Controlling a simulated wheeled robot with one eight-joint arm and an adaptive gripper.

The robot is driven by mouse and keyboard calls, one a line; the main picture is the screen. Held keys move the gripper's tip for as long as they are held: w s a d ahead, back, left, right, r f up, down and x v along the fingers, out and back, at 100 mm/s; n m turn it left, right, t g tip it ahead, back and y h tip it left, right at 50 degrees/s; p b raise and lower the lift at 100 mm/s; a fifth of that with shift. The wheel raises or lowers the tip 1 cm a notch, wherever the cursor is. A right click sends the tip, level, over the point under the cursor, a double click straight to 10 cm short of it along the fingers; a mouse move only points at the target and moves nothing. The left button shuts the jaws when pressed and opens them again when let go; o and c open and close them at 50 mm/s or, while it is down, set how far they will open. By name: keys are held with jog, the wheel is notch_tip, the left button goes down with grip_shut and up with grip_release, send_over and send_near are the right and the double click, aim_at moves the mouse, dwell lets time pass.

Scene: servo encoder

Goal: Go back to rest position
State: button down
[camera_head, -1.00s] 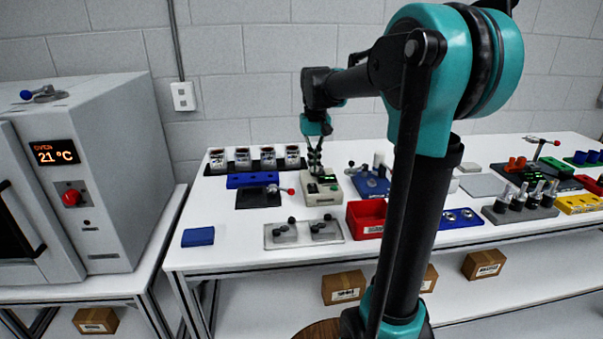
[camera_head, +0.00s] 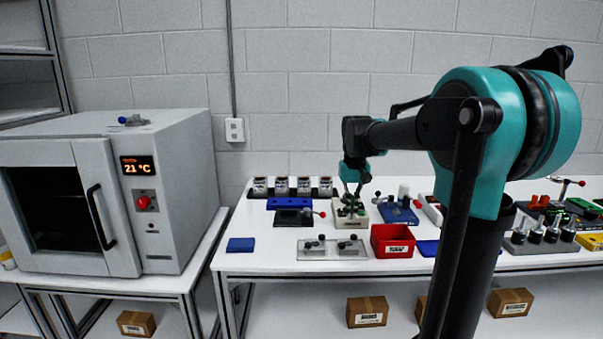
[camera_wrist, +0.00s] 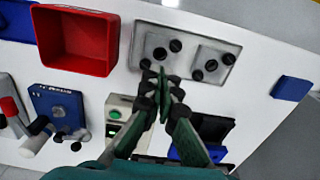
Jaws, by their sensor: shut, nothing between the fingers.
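My gripper (camera_head: 350,207) hangs at the end of my teal and black arm, over the beige device at the back middle of the table. In the wrist view its green-padded fingers (camera_wrist: 163,88) meet at the tips, shut and empty. I cannot tell whether the fingertips touch anything. My arm hides part of the table on the right.
A red bin (camera_head: 392,241), a clear plate with black knobs (camera_head: 333,249) and a blue block (camera_head: 240,245) lie near the table's front. Several jars (camera_head: 282,186) stand behind. A grey oven (camera_head: 180,220) reading 21 °C is on the left.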

jog(key=s+d+f+t, duration=0.2)
jog(key=s+f, duration=0.8)
jog(key=s, duration=0.1)
jog(key=s+d+f+t, duration=0.2)
jog(key=s+f, duration=0.8)
jog(key=shift+s+f, duration=0.3)
jog(key=shift+s, duration=0.1)
dwell(0.4)
